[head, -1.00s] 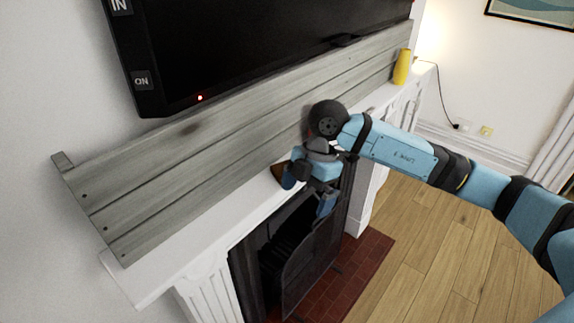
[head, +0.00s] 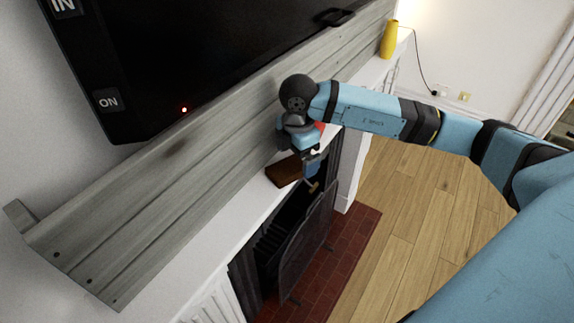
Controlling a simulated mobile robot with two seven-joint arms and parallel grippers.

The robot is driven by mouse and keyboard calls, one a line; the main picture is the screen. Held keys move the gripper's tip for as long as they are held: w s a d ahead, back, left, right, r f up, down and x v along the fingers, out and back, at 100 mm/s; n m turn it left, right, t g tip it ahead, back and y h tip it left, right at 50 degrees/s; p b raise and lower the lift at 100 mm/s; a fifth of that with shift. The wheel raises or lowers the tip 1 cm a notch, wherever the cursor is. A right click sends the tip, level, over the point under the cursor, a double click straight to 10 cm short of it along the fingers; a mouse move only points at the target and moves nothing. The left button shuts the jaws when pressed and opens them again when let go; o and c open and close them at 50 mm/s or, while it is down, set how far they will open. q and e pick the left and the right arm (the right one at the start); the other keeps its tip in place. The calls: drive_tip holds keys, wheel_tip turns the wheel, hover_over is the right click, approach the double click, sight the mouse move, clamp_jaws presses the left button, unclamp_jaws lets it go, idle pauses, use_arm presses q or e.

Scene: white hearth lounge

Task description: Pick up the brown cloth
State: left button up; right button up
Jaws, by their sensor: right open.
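A small brown block-like thing (head: 284,172), which looks like the brown cloth folded up, lies on the white mantel shelf near its front edge. My right gripper (head: 309,176) is at the end of the blue arm that comes in from the right. It is just right of the brown cloth and pointing down, with its jaws open and nothing seen between them. I cannot tell whether a finger touches the cloth. The wrist hides part of the mantel behind it. My left gripper is not in view.
The white mantel (head: 238,212) runs above the fireplace with its dark screen (head: 306,249). Grey planks (head: 165,185) and a black television (head: 190,50) are close behind. A yellow vase (head: 389,39) stands at the mantel's far end. The mantel left of the cloth is clear.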

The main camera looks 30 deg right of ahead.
sight(297, 163)
drive_tip(key=shift+f, duration=1.1)
drive_tip(key=c, duration=1)
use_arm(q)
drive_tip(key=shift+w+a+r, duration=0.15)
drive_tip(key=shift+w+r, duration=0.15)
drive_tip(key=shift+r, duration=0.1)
use_arm(e)
drive_tip(key=shift+c, duration=0.2)
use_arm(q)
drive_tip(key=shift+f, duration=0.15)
use_arm(e)
drive_tip(key=shift+r, duration=0.1)
drive_tip(key=shift+s+r+b, duration=0.1)
drive_tip(key=shift+r+b, duration=0.2)
drive_tip(key=shift+b, duration=0.2)
wheel_tip(297, 163, up, 6)
drive_tip(key=shift+f+b, duration=0.1)
drive_tip(key=shift+b, duration=0.6)
use_arm(q)
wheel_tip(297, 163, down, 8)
drive_tip(key=b, duration=0.5)
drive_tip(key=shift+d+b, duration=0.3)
drive_tip(key=shift+b, duration=0.1)
use_arm(e)
drive_tip(key=s+d, duration=0.3)
drive_tip(key=s, duration=0.6)
drive_tip(key=s+d, duration=0.4)
drive_tip(key=s, duration=0.5)
drive_tip(key=shift+d+r, duration=0.25)
drive_tip(key=shift+d, duration=0.05)
